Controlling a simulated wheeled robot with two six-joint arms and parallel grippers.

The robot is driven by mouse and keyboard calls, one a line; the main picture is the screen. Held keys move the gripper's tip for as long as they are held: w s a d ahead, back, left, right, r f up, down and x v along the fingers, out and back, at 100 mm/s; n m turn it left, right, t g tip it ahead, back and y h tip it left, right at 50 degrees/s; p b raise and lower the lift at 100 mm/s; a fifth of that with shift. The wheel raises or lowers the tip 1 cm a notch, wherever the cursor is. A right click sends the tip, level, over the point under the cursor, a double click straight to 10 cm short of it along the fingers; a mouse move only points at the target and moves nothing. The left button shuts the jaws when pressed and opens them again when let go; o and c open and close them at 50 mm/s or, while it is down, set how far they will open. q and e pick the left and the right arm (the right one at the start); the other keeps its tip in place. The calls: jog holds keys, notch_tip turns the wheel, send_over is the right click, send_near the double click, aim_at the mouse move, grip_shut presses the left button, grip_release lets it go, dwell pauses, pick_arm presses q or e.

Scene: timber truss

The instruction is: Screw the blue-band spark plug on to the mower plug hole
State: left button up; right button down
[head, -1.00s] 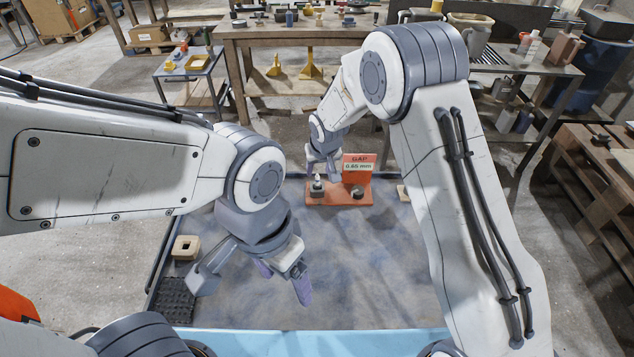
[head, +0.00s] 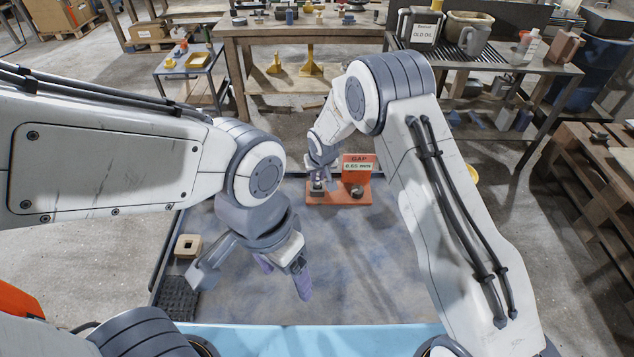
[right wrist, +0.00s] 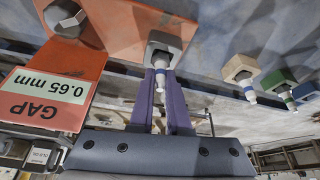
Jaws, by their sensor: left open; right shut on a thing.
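An orange gauge stand (head: 325,196) marked GAP 0.65 mm stands at the back of the table in the head view. It also shows in the right wrist view (right wrist: 118,28). A white spark plug (right wrist: 161,62) with what looks like a blue band sits in the stand's grey block (right wrist: 166,42). My right gripper (head: 316,184) is down at that block. In the right wrist view its purple fingers (right wrist: 160,80) are shut on the plug's white end. My left gripper (head: 282,277) is open and empty above the table's middle. I cannot make out the mower plug hole.
In the right wrist view, more plugs sit in small blocks at the right: one with a bluish band (right wrist: 249,92), one with a green band (right wrist: 287,100). A beige block with a square hole (head: 187,246) and a black mat (head: 178,296) lie at the table's left.

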aim_at(322, 184)
jog(key=shift+r, duration=0.5)
jog(key=r, duration=0.2)
jog(key=d+r+b, duration=0.1)
jog(key=shift+s+d+r, duration=0.15)
jog(key=shift+s+r, duration=0.05)
jog(key=shift+r, duration=0.2)
jog(key=s+d+r+b, duration=0.2)
jog(key=s+d+r, duration=0.2)
jog(key=d, duration=0.5)
notch_tip(322, 184, up, 2)
jog(key=shift+d+r, duration=0.1)
jog(key=shift+d, duration=0.2)
dwell(0.6)
